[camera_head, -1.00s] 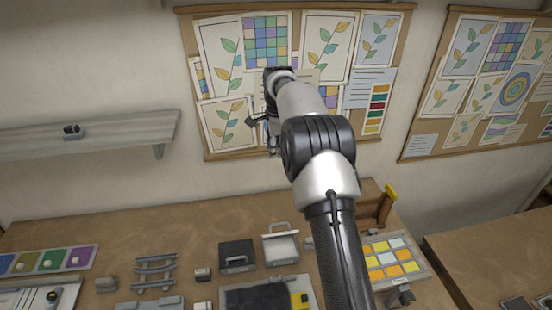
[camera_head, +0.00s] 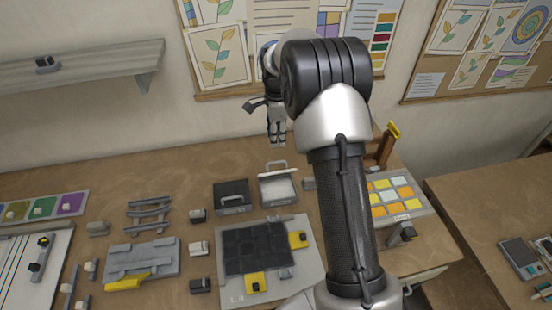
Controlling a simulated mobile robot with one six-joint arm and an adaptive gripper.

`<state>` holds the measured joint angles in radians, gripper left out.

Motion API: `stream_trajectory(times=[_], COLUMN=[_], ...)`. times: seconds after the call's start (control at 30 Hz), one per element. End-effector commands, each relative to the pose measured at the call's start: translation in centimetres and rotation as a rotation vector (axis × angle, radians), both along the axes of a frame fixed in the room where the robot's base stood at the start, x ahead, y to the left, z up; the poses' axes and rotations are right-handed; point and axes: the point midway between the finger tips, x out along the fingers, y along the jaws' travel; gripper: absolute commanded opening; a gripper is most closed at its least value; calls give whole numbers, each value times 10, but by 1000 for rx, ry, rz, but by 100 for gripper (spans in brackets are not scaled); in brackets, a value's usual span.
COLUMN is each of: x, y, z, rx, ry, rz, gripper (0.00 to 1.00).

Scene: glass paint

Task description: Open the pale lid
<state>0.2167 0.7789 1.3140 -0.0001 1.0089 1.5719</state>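A pale box with a pale lid (camera_head: 280,190) stands on the workbench near the wall. A pale loop handle (camera_head: 277,164) shows at its far edge. I cannot tell from this view how far the lid is raised. My gripper (camera_head: 276,143) points down in the air above and behind the pale box, close to the wall in the picture. It looks apart from the handle. Its fingers are small and close together here, and no held object shows; whether they are open or shut is unclear.
A dark box with a handle (camera_head: 232,194) stands just left of the pale box. A grey board with a dark grid (camera_head: 310,262) lies in front. A tray of yellow and orange tiles (camera_head: 409,215) and a wooden stand (camera_head: 386,150) are at right. A wall shelf (camera_head: 90,72) is at left.

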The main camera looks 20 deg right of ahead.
Motion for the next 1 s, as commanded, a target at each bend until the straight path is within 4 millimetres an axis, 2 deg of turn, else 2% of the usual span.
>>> stream_trajectory(times=[0.03, 0.3, 0.5, 0.7, 0.97, 1.0], x=[0, 2, 4, 5, 5, 5], y=[0, -1, -1, -1, -1, -1], z=[-13, -71, -100, -111, -112, -112], rx=[1, 1, 0, 0, 0, 0], ry=[3, 3, 0, -2, -2, -2], rz=[0, 0, 0, 0, 0, 0], gripper=[28, 28, 28, 28, 28, 25])
